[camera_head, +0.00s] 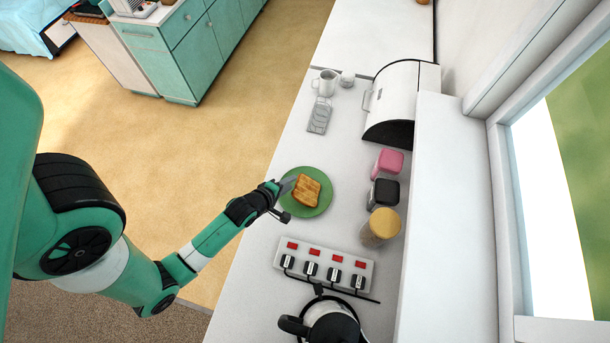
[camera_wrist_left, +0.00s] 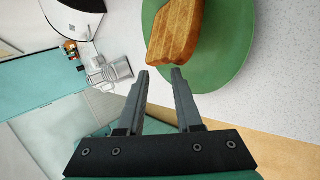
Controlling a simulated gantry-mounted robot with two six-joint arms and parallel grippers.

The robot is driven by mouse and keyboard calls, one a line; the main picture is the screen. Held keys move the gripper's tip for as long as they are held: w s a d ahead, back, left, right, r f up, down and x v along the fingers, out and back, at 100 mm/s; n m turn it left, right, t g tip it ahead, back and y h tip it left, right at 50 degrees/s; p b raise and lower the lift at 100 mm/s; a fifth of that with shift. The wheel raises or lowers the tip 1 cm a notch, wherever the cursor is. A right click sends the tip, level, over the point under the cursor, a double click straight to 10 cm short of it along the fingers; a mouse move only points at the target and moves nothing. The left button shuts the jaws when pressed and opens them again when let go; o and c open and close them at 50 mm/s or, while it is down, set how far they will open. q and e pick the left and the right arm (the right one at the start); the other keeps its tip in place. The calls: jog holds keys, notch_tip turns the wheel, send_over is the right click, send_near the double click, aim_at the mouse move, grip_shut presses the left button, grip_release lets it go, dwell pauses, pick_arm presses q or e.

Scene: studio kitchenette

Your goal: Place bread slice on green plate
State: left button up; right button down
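The toasted bread slice (camera_head: 307,191) lies on the green plate (camera_head: 322,207) on the white counter. In the left wrist view, the bread slice (camera_wrist_left: 176,32) is on the green plate (camera_wrist_left: 232,52) just ahead of my fingertips. My left gripper (camera_head: 288,187) is at the plate's left edge, beside the bread. In the left wrist view, my left gripper (camera_wrist_left: 160,74) has its two fingers apart with nothing between them. The fingers do not touch the bread in that view. My right gripper is not in view.
A power strip (camera_head: 324,264) and a kettle (camera_head: 333,328) stand nearer the front. Pink (camera_head: 388,162), black (camera_head: 383,194) and yellow-lidded (camera_head: 381,228) jars are right of the plate. A toast rack (camera_head: 320,116), white jug (camera_head: 325,83) and bread bin (camera_head: 397,95) stand farther back.

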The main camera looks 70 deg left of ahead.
pick_arm(q)
jog(key=p+v, duration=0.1)
jog(key=v, duration=0.2)
notch_tip(320, 180, up, 8)
jog(key=s+d+p, duration=0.1)
jog(key=s+p, duration=0.1)
jog(key=p, duration=0.2)
jog(key=shift+d, duration=0.2)
